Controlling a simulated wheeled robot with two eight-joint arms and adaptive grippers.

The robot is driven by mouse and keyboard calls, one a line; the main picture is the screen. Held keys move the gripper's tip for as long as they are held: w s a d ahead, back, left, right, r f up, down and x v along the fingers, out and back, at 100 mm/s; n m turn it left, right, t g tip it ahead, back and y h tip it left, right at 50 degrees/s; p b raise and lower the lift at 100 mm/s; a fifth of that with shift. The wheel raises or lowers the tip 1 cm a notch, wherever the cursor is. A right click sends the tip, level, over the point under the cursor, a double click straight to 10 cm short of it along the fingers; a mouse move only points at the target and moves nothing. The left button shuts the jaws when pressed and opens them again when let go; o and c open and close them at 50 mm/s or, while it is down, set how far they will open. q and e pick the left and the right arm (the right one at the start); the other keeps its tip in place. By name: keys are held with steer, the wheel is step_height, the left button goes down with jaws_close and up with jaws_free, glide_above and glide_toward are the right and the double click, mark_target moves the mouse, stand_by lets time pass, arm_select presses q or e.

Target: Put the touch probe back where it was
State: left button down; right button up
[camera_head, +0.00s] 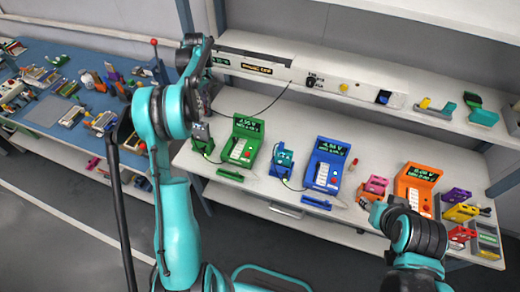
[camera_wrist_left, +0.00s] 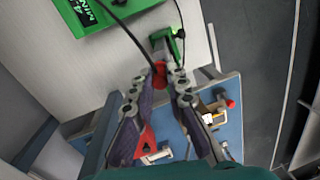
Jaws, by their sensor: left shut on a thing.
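My left gripper (camera_head: 204,108) is raised over the left end of the white bench, near the green meter. In the left wrist view its fingers (camera_wrist_left: 160,82) are shut on a small red piece, which I take as the touch probe (camera_wrist_left: 160,70). A black cable (camera_wrist_left: 128,31) runs up from it. In the head view the cable (camera_head: 272,104) sags from the gripper to the white shelf panel; the probe itself is hidden there. My right gripper (camera_head: 374,212) is low by the pink clamp (camera_head: 375,186); its fingers are too small to judge.
Green (camera_head: 243,140), blue (camera_head: 326,164) and orange (camera_head: 414,186) meters stand along the white bench, with clamps beside them. The white shelf panel (camera_head: 350,83) is behind them. Coloured parts crowd the right end. A blue bench (camera_head: 62,55) with many small items is at left.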

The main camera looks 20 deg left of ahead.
arm_select(q)
steer(key=s+d+f+b, duration=0.1)
steer(key=d+f+b, duration=0.1)
steer(key=d, duration=0.8)
steer(key=s+d+f+b, duration=0.1)
steer(key=d+f+b, duration=0.1)
steer(key=d, duration=0.8)
steer(key=s+d+f+t+b, duration=0.1)
steer(key=s+d+f+b, duration=0.15)
steer(key=s+d, duration=0.5)
steer(key=s+d+f+t+b, duration=0.1)
steer(key=s+d+f, duration=0.35)
steer(key=d, duration=0.65)
steer(key=a+f+b, duration=0.1)
steer(key=a+f, duration=0.1)
steer(key=a, duration=0.1)
steer(key=w+a+f+b, duration=0.1)
steer(key=a+f, duration=0.1)
steer(key=a, duration=0.2)
steer(key=a+f+b, duration=0.1)
steer(key=a+f, duration=0.1)
steer(key=a, duration=0.1)
steer(key=shift+w+a+f, duration=0.15)
steer(key=shift+w+a, duration=0.1)
steer(key=shift+a, duration=0.1)
steer(key=shift+f+b, duration=0.8)
steer(key=shift+f, duration=1.15)
